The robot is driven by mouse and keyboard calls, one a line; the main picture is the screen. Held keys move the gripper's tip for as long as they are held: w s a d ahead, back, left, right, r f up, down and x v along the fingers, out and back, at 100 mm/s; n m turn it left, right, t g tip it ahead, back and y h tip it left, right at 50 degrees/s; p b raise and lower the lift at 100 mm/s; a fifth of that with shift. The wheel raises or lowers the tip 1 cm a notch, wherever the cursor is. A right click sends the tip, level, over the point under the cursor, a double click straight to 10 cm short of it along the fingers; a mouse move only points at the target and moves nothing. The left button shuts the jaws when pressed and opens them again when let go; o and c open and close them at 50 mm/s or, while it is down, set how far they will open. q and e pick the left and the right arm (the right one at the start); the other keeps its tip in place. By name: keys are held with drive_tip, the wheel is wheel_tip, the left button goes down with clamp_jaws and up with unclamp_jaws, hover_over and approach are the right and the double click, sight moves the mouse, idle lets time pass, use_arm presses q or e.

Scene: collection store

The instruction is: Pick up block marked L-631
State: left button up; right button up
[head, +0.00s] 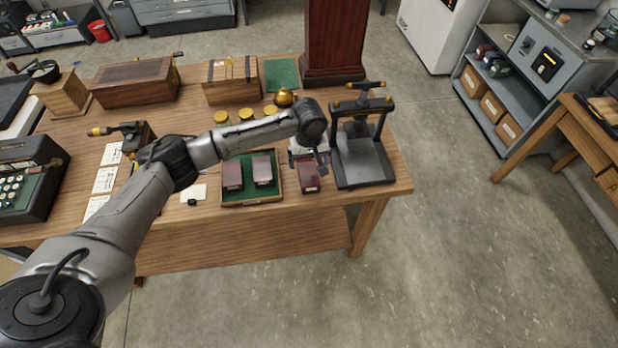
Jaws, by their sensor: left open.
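Two dark red blocks, one at the left (232,174) and one at the right (263,170), stand in a green-lined wooden tray (252,203). A third dark red block (308,178) stands on the table just right of the tray. Any markings on the blocks are too small to read, so I cannot tell which is L-631. My left gripper (308,163) is open, over or close above the third block; whether it touches the block I cannot tell. It partly hides the block's top. My right gripper is not in view.
A black press (362,165) stands close to the right of the third block, near the table's (390,187) right end. Brass discs (246,115) and wooden boxes (136,82) stand behind. White cards (104,180) lie at the left. Floor in front is clear.

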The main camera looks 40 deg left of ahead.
sight(309, 175)
use_arm(q)
wheel_tip(309, 175, down, 4)
drive_tip(key=shift+r, duration=0.1)
wheel_tip(309, 175, down, 4)
drive_tip(key=shift+s+d+f+b, duration=0.1)
drive_tip(key=shift+d+b, duration=0.05)
drive_tip(key=shift+b, duration=0.6)
drive_tip(key=shift+f, duration=0.65)
drive_tip(key=shift+c, duration=0.4)
drive_tip(key=c, duration=0.9)
drive_tip(key=shift+c, duration=0.4)
drive_tip(key=shift+r, duration=0.15)
